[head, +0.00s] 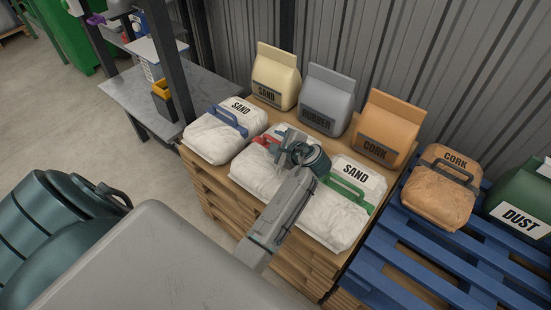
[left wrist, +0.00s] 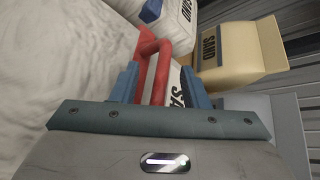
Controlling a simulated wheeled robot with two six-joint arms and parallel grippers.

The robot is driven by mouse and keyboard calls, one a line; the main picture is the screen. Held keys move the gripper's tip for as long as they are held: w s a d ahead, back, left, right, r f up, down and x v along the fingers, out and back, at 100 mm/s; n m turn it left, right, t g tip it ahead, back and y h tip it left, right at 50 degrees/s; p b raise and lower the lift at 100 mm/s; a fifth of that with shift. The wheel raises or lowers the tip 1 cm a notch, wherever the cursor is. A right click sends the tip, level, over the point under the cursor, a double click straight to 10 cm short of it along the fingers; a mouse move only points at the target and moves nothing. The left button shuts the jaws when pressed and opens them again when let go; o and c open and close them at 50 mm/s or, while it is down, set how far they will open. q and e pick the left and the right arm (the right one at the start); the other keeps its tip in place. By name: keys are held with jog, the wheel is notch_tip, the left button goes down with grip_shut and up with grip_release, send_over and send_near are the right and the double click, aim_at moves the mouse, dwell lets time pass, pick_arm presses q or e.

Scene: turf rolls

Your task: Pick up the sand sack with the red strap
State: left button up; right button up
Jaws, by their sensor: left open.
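The white sand sack (head: 257,177) with the red strap (head: 262,141) lies in the middle of the front row on the wooden pallet stack. My left gripper (head: 284,152) is over this sack and hides part of its strap and label. In the left wrist view, the red strap (left wrist: 154,66) stands between the two blue fingers of my open left gripper (left wrist: 160,82). The fingers are apart, one on each side of the strap. My right gripper is not in view.
Sand sacks with a blue strap (head: 230,122) and a green strap (head: 348,190) lie on either side. Sand (head: 276,76), rubber (head: 326,98) and cork (head: 386,127) bags stand behind. A blue pallet (head: 400,237) with a cork sack (head: 440,190) is at right.

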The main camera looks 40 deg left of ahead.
pick_arm(q)
grip_shut()
dwell(1.3)
jog(key=shift+r, duration=0.3)
jog(key=shift+w+f, duration=0.1)
